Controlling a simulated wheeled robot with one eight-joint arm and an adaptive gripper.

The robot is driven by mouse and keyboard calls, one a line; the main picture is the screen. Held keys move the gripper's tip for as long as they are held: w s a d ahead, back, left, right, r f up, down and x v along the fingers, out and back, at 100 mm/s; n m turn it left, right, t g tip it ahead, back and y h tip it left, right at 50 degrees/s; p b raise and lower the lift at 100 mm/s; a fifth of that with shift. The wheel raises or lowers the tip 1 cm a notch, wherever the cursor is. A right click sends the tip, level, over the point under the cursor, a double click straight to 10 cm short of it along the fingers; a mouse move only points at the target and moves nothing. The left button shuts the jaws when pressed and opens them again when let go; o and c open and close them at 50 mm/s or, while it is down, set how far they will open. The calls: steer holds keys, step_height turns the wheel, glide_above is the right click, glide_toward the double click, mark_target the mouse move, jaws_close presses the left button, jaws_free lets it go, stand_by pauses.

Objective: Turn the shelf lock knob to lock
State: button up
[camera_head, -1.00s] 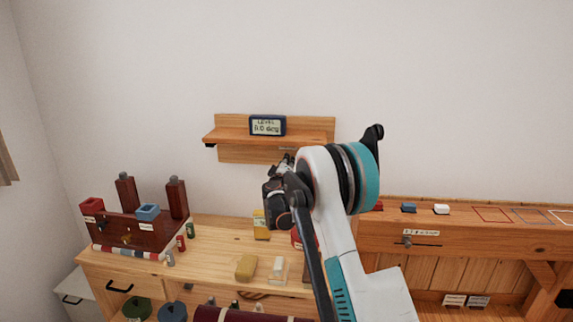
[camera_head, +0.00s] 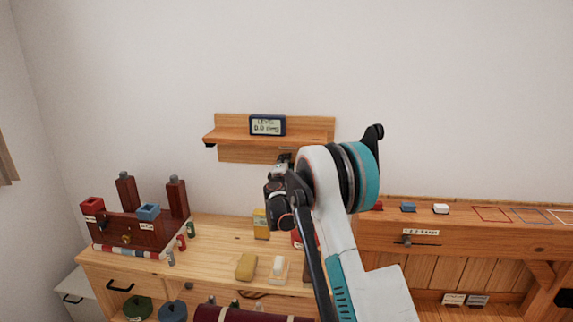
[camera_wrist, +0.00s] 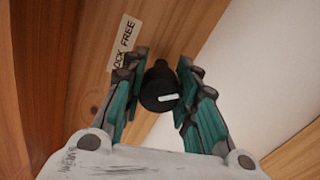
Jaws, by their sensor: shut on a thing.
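The wooden wall shelf (camera_head: 225,134) carries a small dark display (camera_head: 268,125) that appears to read level 0.0 deg. The black lock knob (camera_wrist: 158,80) is under the shelf in the wrist view, with a white pointer mark (camera_wrist: 168,97) lying nearly across the picture. A label (camera_wrist: 123,45) beside it shows "FREE" and part of "LOCK". My gripper (camera_wrist: 162,88) has its teal fingers on both sides of the knob and is shut on it. In the head view my gripper (camera_head: 284,172) is below the shelf; my arm hides the knob there.
A wooden desk (camera_head: 215,240) stands below, with a yellow block (camera_head: 246,267) and a white piece in a clear tray (camera_head: 281,267). A dark red rack (camera_head: 135,229) with blue and red cups is at left. A wooden bench (camera_head: 470,240) is at right.

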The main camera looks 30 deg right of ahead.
steer(key=shift+n, duration=0.3)
steer(key=o, duration=1.1)
steer(key=v, duration=1.2)
steer(key=shift+w+f, duration=0.1)
